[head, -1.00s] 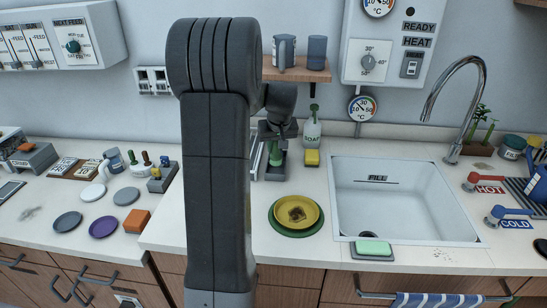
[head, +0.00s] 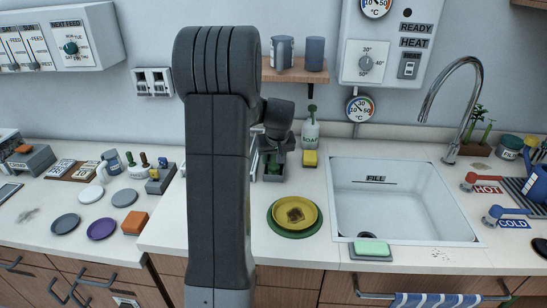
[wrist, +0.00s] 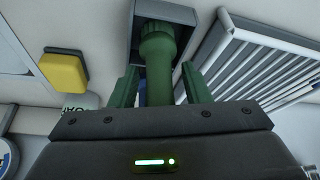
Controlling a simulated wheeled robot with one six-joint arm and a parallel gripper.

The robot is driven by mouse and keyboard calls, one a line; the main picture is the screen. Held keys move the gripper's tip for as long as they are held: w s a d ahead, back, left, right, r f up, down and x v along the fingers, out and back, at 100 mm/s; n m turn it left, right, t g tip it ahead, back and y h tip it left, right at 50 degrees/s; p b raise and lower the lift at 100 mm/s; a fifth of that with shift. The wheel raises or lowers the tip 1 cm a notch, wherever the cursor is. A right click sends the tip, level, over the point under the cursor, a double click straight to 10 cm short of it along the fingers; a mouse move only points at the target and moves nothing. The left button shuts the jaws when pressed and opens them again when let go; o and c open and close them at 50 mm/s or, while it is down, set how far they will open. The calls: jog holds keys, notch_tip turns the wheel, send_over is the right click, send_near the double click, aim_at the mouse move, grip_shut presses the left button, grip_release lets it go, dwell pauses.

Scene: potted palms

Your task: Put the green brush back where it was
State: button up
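The green brush (wrist: 157,58) stands with its handle toward my gripper in the wrist view. Its far end is at the grey holder (wrist: 190,14). In the head view the grey holder (head: 274,178) is on the counter left of the sink, with green showing inside it. My gripper (wrist: 158,78) has one green finger on each side of the brush handle, with narrow gaps visible, so it looks open around it. In the head view my gripper (head: 274,154) is just above the holder. The brush's lower end is hidden.
A yellow sponge (head: 310,158) and a soap bottle (head: 310,132) stand close right of the holder. A slatted rack (wrist: 262,62) is beside it in the wrist view. The yellow plate (head: 296,214) is in front, the sink (head: 400,190) to the right. A shelf (head: 296,76) hangs above.

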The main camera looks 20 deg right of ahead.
jog(key=shift+r, duration=0.45)
jog(key=v, duration=1.1)
jog(key=shift+s+r, duration=0.2)
jog(key=x, duration=1.2)
jog(key=shift+f, duration=0.2)
jog(key=shift+r, duration=1.85)
